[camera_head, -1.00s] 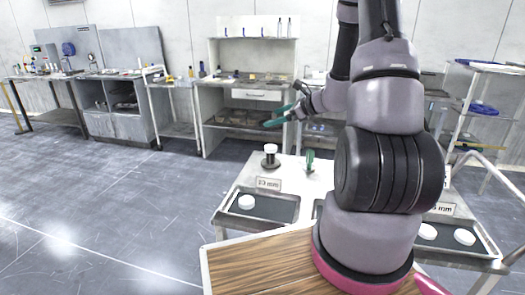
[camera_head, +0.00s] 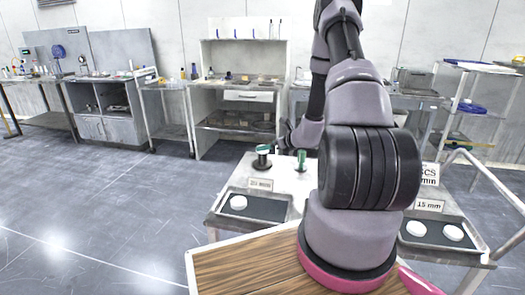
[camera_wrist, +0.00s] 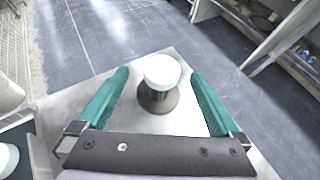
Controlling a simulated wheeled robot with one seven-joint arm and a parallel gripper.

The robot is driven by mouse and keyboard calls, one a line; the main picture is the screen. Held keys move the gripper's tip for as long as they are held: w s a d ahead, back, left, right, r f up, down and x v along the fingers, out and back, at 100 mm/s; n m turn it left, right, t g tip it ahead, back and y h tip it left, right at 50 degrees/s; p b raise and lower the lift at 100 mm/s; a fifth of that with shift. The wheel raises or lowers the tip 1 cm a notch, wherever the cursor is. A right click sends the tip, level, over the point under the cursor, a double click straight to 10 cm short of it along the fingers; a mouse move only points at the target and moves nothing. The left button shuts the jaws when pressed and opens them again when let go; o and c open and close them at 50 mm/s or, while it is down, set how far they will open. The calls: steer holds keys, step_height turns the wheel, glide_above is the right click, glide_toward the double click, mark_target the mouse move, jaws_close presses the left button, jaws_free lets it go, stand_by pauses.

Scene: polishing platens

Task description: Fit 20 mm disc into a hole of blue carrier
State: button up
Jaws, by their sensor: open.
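A white disc (camera_wrist: 162,71) sits on top of a small dark stand (camera_wrist: 158,101) on the grey table. My gripper (camera_wrist: 159,74) is open, with one green finger on each side of the disc and stand in the wrist view. I see gaps between the fingers and the disc. In the head view, green shows at the top of the stand (camera_head: 262,162) and mostly hides the disc. Another white disc (camera_head: 238,202) lies in the left tray (camera_head: 284,208), whose label seems to read 20 mm. I cannot make out the blue carrier for certain.
A right tray (camera_head: 470,247), labelled 15 mm, holds white discs (camera_head: 416,228). Blue round items show on a rack (camera_head: 472,108) and the back bench (camera_head: 58,51). Open floor lies left.

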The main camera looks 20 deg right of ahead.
steer(key=shift+d+x, duration=0.1)
steer(key=shift+x, duration=0.9)
steer(key=shift+d+x, duration=0.15)
steer(key=shift+x, duration=0.8)
jaws_close()
